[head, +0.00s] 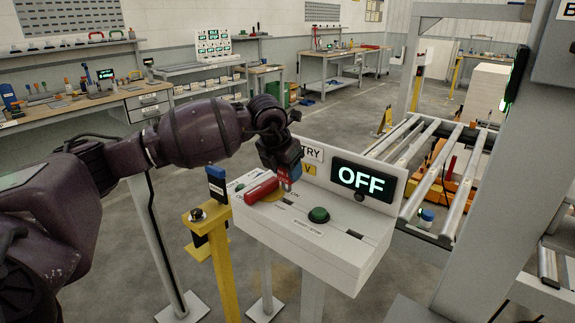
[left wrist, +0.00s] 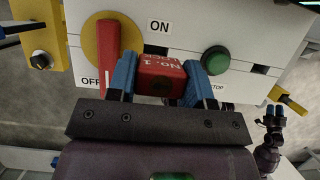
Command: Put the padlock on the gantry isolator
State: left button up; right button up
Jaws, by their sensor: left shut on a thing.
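My left gripper (head: 288,172) is over the white gantry control box (head: 310,236), its blue fingers shut on a red padlock. In the left wrist view the padlock (left wrist: 162,76) shows between the fingers, with lettering reading "No. 1 LOCK"; its shackle is not clearly visible. The isolator is a red handle (head: 262,187) on a yellow disc (left wrist: 90,45), just left of the padlock and apart from it in the wrist view. The red handle (left wrist: 107,58) has its lower end by the OFF label. My right gripper (left wrist: 272,116) shows small in the wrist view; its opening is unclear.
A green button (head: 318,215) sits right of the isolator. The display (head: 364,180) reads OFF. A yellow post (head: 222,262) with a black knob and a blue-topped item stands left of the box. A roller conveyor (head: 440,165) lies behind to the right.

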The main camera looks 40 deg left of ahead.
aim_at(284, 183)
pick_arm(q)
jog(key=shift+f+b, duration=0.3)
jog(key=shift+f, duration=0.55)
pick_arm(e)
jog(key=shift+s+f, duration=0.3)
jog(key=shift+f, duration=0.25)
jog(key=shift+r, duration=0.15)
pick_arm(q)
jog(key=shift+f+b, duration=0.3)
jog(key=shift+f, duration=0.45)
jog(key=shift+f+b, duration=0.6)
jog(key=shift+f, duration=0.7)
jog(key=o, duration=1)
pick_arm(e)
jog(key=f, duration=0.2)
jog(key=shift+s+f, duration=0.4)
pick_arm(q)
jog(key=shift+o, duration=0.2)
pick_arm(e)
jog(key=shift+w, duration=0.1)
